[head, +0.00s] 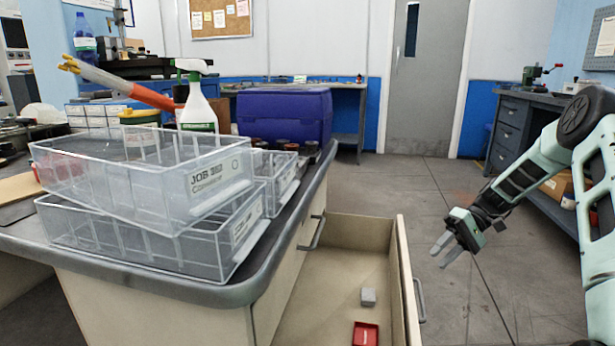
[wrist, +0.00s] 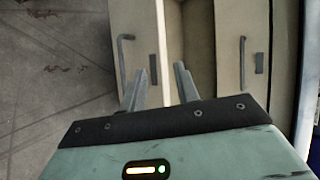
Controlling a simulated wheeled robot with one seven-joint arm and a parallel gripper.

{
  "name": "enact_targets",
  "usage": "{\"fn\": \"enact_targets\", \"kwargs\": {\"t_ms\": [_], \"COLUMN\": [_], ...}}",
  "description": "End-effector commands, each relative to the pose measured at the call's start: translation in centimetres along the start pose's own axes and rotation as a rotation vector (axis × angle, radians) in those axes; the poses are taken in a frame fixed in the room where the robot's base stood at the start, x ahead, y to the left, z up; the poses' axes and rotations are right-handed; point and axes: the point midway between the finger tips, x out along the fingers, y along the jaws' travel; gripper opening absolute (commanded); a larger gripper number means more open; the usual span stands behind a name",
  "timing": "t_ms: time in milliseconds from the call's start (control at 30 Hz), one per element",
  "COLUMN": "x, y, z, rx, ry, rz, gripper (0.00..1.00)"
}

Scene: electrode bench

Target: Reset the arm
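My gripper (head: 440,251) hangs at the right in the head view, in the air over the floor and to the right of the open drawer. Its two fingers are spread apart with nothing between them. In the wrist view the open fingers (wrist: 160,88) point toward the drawer fronts, with a clear gap between the tips. My pale green arm comes in from the right edge of the head view.
An open drawer (head: 402,290) sticks out of the bench, holding a red box (head: 365,334) and a small grey block (head: 368,297). Clear bins (head: 150,180) are stacked on the bench corner. A blue cooler (head: 284,116) stands behind. Floor (head: 410,190) between the benches is clear.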

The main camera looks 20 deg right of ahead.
Motion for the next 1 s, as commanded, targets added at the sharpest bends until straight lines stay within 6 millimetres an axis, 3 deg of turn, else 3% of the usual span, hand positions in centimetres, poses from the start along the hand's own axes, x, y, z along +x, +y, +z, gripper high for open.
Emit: {"fn": "enact_targets", "kwargs": {"t_ms": [33, 200, 367, 500, 700, 1000], "x": [2.4, 10.2, 17.0, 21.9, 26.3, 28.4], "y": [-3.4, -12.1, -18.3, -22.0, -24.2, -24.1], "z": [-0.1, 1.6, 6.1, 11.5, 19.5, 26.9], "rx": [-0.025, -0.102, -0.213, -0.338, -0.534, -0.749], "ry": [-0.054, -0.171, -0.236, -0.255, -0.235, -0.183], "rz": [0.070, 0.296, 0.500, 0.659, 0.821, 0.912], "gripper": [0.31, 0.31, 0.31, 0.31, 0.31, 0.31]}}
